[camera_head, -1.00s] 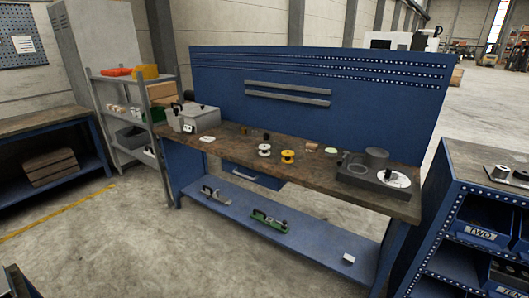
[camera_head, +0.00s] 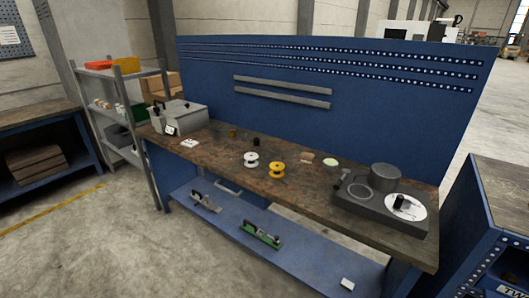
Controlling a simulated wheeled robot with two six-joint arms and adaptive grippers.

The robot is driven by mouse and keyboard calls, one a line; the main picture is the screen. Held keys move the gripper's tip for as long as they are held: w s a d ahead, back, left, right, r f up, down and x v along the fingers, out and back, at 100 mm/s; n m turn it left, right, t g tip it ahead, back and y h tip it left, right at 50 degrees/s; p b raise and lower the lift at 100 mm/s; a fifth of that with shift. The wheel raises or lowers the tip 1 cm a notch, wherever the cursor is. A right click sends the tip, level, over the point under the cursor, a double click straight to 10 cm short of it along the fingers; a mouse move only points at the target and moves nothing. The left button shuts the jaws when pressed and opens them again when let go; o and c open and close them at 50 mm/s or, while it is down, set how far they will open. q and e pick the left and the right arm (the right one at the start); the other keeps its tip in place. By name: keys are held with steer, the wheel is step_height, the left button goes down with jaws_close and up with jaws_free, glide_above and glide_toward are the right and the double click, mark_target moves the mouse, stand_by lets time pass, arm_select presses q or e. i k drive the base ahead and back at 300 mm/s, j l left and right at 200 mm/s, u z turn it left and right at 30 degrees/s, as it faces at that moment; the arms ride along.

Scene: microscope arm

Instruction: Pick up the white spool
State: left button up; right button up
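The white spool (camera_head: 251,160) stands on the brown workbench top (camera_head: 215,150), near the middle of the bench. A yellow spool (camera_head: 277,169) stands just to its right, close to it but apart. Nothing covers the white spool. Neither of my grippers shows in the head view.
A grey box (camera_head: 178,117) stands at the bench's left end and a grey machine with a dial (camera_head: 380,204) at its right end. Small items lie between. A blue lower shelf (camera_head: 225,222) holds tools. Bare floor (camera_head: 110,245) lies in front.

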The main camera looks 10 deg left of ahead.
mark_target(250, 158)
steer(key=i+j+z, duration=0.1)
steer(key=i+j, duration=0.45)
steer(key=i+j+z, duration=0.15)
steer(key=i+j, duration=0.35)
steer(key=j, duration=0.15)
